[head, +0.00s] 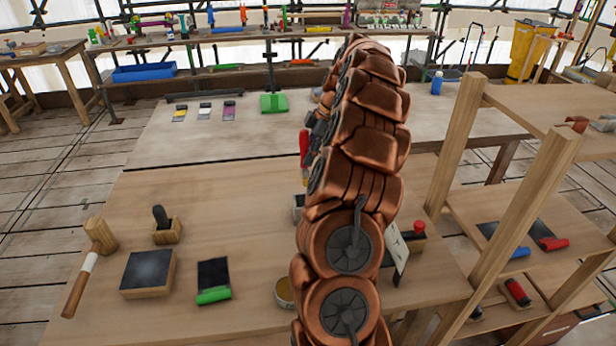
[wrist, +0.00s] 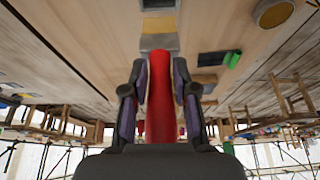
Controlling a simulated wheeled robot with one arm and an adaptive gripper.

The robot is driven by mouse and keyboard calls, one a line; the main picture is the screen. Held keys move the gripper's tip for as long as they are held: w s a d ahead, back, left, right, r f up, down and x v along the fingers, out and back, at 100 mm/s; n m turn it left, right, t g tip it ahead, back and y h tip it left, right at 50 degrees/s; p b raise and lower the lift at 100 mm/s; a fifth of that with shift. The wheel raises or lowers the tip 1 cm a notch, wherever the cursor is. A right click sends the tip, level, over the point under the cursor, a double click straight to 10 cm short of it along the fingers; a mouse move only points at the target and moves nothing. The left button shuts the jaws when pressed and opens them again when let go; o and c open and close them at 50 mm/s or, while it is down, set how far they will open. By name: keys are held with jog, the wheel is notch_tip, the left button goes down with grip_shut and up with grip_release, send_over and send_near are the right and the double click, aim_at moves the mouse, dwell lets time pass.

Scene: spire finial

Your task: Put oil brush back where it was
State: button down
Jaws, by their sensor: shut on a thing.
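My gripper (wrist: 160,68) is shut on a red, rod-shaped handle, taken to be the oil brush (wrist: 160,105), which stands between its two dark fingers in the wrist view. In the head view, a red piece of it (head: 304,146) shows at the left edge of my copper arm, above the near workbench (head: 240,190). The arm hides most of the gripper there. A small grey container (head: 298,207) sits on the bench below, partly hidden by the arm. A round tin (head: 284,291) stands nearer, also partly covered.
A mallet (head: 80,282), a dark sharpening block (head: 148,272), a small wooden holder (head: 166,233) and a green-handled black tool (head: 213,280) lie on the bench's left. A wooden shelf frame (head: 520,210) stands close on the right. A white card (head: 400,257) stands beside my arm.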

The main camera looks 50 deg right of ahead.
notch_tip(320, 180, down, 5)
jog(key=b, duration=0.4)
jog(key=shift+f, duration=0.2)
notch_tip(320, 180, down, 7)
jog(key=p, duration=0.1)
jog(key=shift+r, duration=0.15)
jog(key=shift+f+b, duration=0.35)
jog(key=shift+f, duration=0.2)
dwell(0.6)
jog(key=c, duration=0.8)
grip_release()
jog(key=shift+r, duration=0.1)
jog(key=v, duration=1.1)
jog(key=shift+d+r, duration=0.15)
jog(key=shift+r, duration=0.25)
